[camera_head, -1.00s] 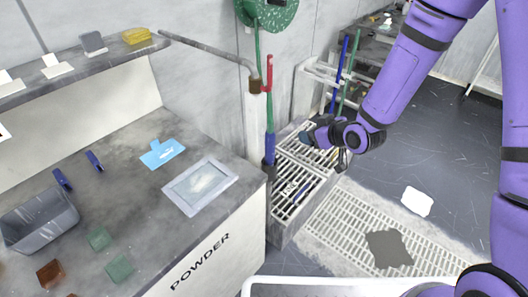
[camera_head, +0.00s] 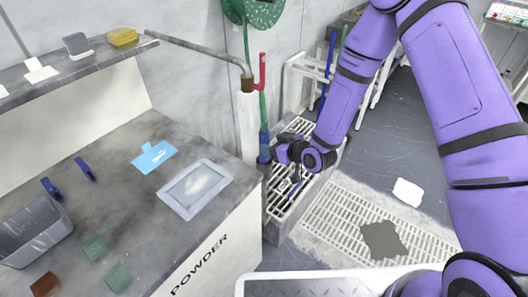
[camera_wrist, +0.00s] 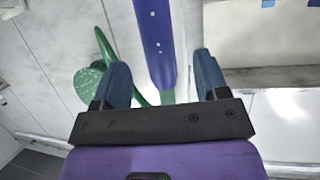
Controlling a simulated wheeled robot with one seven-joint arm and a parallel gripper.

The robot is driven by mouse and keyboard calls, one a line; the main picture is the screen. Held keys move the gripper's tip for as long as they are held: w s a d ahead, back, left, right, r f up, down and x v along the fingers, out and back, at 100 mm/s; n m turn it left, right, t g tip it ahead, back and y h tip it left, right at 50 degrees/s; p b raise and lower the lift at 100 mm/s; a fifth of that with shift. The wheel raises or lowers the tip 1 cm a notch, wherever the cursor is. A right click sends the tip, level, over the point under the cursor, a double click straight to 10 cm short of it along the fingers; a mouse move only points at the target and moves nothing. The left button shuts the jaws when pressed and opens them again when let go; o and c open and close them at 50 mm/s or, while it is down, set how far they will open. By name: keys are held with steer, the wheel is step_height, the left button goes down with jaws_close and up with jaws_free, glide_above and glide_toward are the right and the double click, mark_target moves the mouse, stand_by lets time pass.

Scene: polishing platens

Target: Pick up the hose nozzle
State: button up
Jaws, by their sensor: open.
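The hose nozzle (camera_head: 264,144) is blue and stands upright at the end of a green hose, beside the corner of the powder bench. In the wrist view the blue nozzle (camera_wrist: 154,40) shows in the gap between my fingers, with green hose at its end. My gripper (camera_head: 277,149) is just right of the nozzle in the head view. Its two blue fingers (camera_wrist: 162,62) are apart, one on each side of the nozzle in the wrist view. I cannot tell how deep the nozzle lies between them. The nozzle's lower end is hidden.
The powder bench (camera_head: 125,215) is on the left, with a metal pipe (camera_head: 200,50) above its corner. A red handle (camera_head: 262,70) is above the nozzle. A slatted trough (camera_head: 275,203) stands below my gripper. A green hose reel (camera_head: 255,12) hangs on the wall.

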mark_target(268, 142)
steer(key=shift+x, duration=2.6)
steer(key=shift+d, duration=0.1)
steer(key=c, duration=1.1)
steer(key=shift+c, duration=0.2)
steer(key=shift+r, duration=0.1)
